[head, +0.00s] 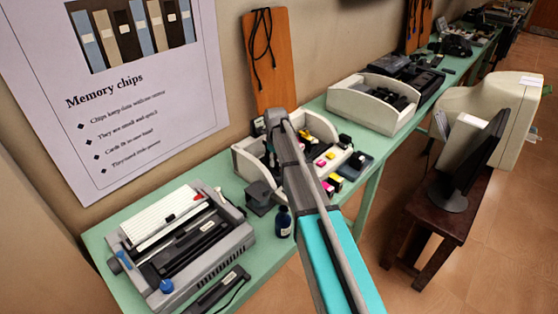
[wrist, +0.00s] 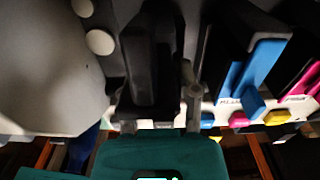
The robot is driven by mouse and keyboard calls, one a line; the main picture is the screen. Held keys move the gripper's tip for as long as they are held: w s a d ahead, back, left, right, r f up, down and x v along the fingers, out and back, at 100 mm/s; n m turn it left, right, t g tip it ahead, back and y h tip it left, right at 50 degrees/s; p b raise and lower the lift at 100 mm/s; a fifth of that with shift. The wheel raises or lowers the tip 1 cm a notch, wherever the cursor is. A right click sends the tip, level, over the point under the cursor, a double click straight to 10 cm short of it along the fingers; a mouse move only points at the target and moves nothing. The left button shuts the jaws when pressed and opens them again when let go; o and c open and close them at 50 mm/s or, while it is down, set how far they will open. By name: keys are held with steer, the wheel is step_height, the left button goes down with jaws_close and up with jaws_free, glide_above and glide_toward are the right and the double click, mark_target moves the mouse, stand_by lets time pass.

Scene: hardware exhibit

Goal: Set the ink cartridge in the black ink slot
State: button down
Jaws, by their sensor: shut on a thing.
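My gripper (wrist: 158,106) is shut on a black ink cartridge (wrist: 152,65), which stands between the dark fingers in the wrist view. The open cream printer (head: 245,160) stands on the green table in the head view. A blue cartridge (wrist: 262,68) stands just right of the held one in the wrist view, with a pink one (wrist: 300,82) farther right. Blue, pink and yellow marks run along the pale front strip (wrist: 222,108). I cannot tell whether the held cartridge is seated in the black slot.
A dark blue bottle (head: 283,222) stands in front of the printer. A grey typewriter-like machine (head: 180,245) is to the left on the table (head: 98,240). A dark tray (head: 358,163) lies to the right. Loose yellow and pink cartridges (head: 335,181) lie near the printer's front.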

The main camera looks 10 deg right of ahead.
mark_target(276, 158)
steer(key=shift+f, duration=0.15)
steer(key=shift+c, duration=1.7)
jaws_free()
steer(key=shift+r, duration=0.2)
step_height(276, 158, up, 12)
steer(key=p, duration=1.2)
steer(key=shift+r, duration=0.15)
